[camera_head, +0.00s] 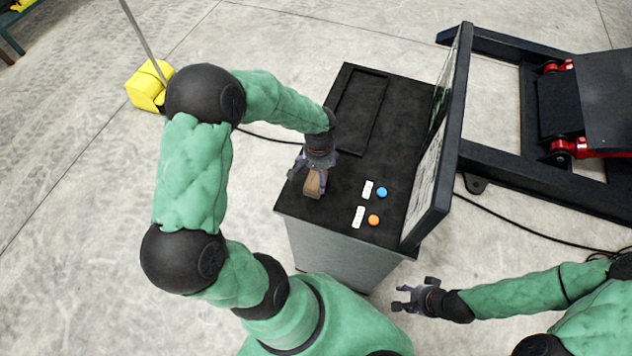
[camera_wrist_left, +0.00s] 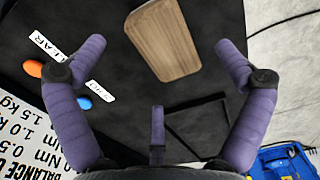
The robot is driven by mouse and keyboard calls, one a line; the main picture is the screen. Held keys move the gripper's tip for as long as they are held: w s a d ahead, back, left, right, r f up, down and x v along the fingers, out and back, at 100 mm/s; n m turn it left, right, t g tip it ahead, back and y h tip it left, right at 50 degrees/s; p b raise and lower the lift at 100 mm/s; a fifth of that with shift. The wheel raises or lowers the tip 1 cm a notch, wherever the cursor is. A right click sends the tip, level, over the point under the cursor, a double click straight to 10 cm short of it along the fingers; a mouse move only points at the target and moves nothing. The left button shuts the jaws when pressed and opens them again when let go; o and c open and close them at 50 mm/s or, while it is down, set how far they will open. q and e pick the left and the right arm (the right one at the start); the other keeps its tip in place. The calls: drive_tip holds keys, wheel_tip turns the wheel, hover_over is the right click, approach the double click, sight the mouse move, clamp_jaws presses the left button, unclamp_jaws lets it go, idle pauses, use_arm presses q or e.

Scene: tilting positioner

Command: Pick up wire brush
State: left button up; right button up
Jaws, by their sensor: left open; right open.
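The wire brush shows as a brown wooden block (camera_wrist_left: 163,40) on the black top of the cabinet; its bristles are not visible. In the head view the brush (camera_head: 313,186) lies near the front left edge of that top, partly covered by my left gripper. My left gripper (camera_head: 310,176) is open above it, fingers pointing down. In the left wrist view the brush lies ahead between the two spread purple fingers, with clear space on both sides. My right gripper (camera_head: 408,298) is open and empty, off to the right of the cabinet's front.
A blue button (camera_head: 382,192) and an orange button (camera_head: 373,220) with white labels sit right of the brush. A recessed tray outline (camera_head: 361,110) lies behind it. An upright panel (camera_head: 440,150) borders the cabinet's right side. A black frame (camera_head: 500,165) stands beyond.

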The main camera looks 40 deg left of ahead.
sight(316, 182)
use_arm(q)
wheel_tip(316, 182, down, 5)
drive_tip(key=shift+d+r+b, duration=0.15)
drive_tip(key=shift+b, duration=0.25)
drive_tip(key=shift+c, duration=0.3)
drive_tip(key=c, duration=1.2)
